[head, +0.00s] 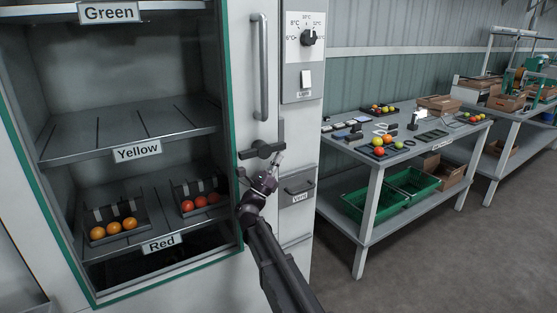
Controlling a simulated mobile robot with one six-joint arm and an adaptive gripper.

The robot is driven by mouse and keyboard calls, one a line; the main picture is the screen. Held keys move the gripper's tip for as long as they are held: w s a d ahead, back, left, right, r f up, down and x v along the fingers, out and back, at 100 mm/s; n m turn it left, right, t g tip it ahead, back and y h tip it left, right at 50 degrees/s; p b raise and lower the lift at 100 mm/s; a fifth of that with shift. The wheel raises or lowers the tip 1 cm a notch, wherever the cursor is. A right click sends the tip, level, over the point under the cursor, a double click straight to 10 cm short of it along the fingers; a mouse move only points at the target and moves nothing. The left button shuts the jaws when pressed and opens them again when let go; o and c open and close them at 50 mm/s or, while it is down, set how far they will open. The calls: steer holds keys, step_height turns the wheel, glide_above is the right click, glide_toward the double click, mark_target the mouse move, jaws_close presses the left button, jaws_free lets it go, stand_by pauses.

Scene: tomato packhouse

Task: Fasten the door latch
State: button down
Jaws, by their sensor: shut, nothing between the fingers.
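The cabinet's white door frame (240,40) has a green-edged opening or clear pane through which the shelves show; I cannot tell which. A long vertical handle (263,70) is on its right part. The dark door latch (260,150) is below that handle, with its lever lying roughly level and a small upright piece at its right end. My gripper (279,157) is shut and empty, just below and right of the latch. I cannot tell whether it touches the latch. My wrist partly covers the area under it.
Shelves inside hold trays of orange (113,228) and red tomatoes (201,201). A cluttered workbench (365,155) stands to the right. The floor (440,260) before it is clear.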

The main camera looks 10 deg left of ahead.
steer(key=d+f+b+v, duration=0.1)
steer(key=b+v, duration=0.9)
steer(key=v, duration=0.2)
steer(key=shift+f, duration=0.25)
steer(key=shift+w, duration=0.15)
